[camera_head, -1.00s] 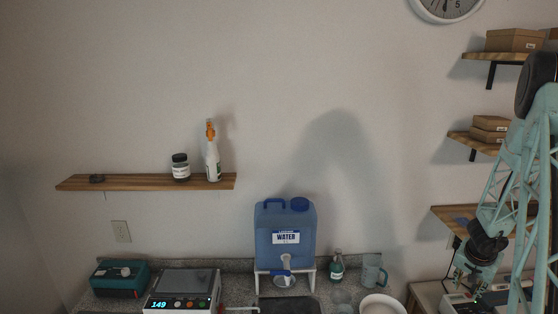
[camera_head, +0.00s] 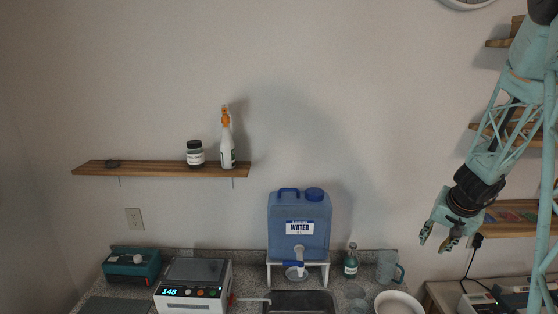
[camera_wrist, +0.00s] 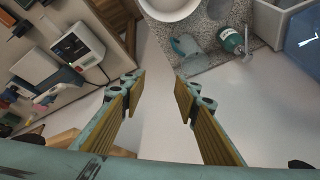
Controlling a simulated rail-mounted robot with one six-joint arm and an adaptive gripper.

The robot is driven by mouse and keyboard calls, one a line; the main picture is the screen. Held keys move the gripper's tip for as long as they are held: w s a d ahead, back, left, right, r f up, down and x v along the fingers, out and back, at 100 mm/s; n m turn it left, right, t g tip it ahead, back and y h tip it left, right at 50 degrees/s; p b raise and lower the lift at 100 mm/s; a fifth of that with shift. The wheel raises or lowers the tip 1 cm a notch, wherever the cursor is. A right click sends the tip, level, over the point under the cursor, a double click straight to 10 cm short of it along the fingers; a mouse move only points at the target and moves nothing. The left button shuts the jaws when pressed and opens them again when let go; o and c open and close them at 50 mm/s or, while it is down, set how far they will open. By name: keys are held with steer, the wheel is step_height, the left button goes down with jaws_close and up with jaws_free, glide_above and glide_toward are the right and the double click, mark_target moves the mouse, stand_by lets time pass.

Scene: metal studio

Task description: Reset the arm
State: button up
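My arm shows teal at the right of the head view. My gripper (camera_head: 435,238) hangs in the air in front of the wall, above and right of the counter's bowl, with its fingers pointing down. In the wrist view, my gripper (camera_wrist: 160,88) has its two yellow-padded fingers spread apart with nothing between them. Only pale wall or floor surface shows behind the gap.
A blue water jug (camera_head: 299,225) stands over the sink (camera_head: 300,302). A green bottle (camera_head: 351,260), a clear mug (camera_head: 389,267) and a white bowl (camera_head: 398,304) are at right. Wooden shelves (camera_head: 508,216) stand near my arm. A wall shelf (camera_head: 150,168) holds bottles.

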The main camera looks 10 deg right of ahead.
steer(key=s+a+r+n+y+b, duration=0.15)
steer(key=a+r, duration=0.25)
steer(key=a, duration=0.4)
steer(key=s+a+r+n+b, duration=0.1)
steer(key=s+a+r+b, duration=0.15)
steer(key=a, duration=0.55)
steer(key=s+a+r+n+y+b, duration=0.15)
steer(key=a+r, duration=0.25)
steer(key=a, duration=0.4)
steer(key=s+a+r+n+b, duration=0.2)
steer(key=s+a+r+b, duration=0.15)
steer(key=s+a, duration=0.8)
steer(key=s+a+f+n+b, duration=0.1)
steer(key=s+a+f+b, duration=0.1)
steer(key=s, duration=1)
steer(key=s+a+f+n+g+h+b, duration=0.1)
steer(key=s+a+f+b, duration=0.2)
steer(key=s, duration=1)
steer(key=shift+a+n+b, duration=0.3)
steer(key=shift+n+b, duration=0.1)
steer(key=shift+b, duration=0.55)
steer(key=shift+w+f, duration=0.1)
steer(key=shift+f, duration=0.05)
step_height(320, 180, down, 8)
steer(key=b, duration=0.8)
steer(key=shift+f+b, duration=0.2)
steer(key=shift+b, duration=0.1)
steer(key=shift+d, duration=0.15)
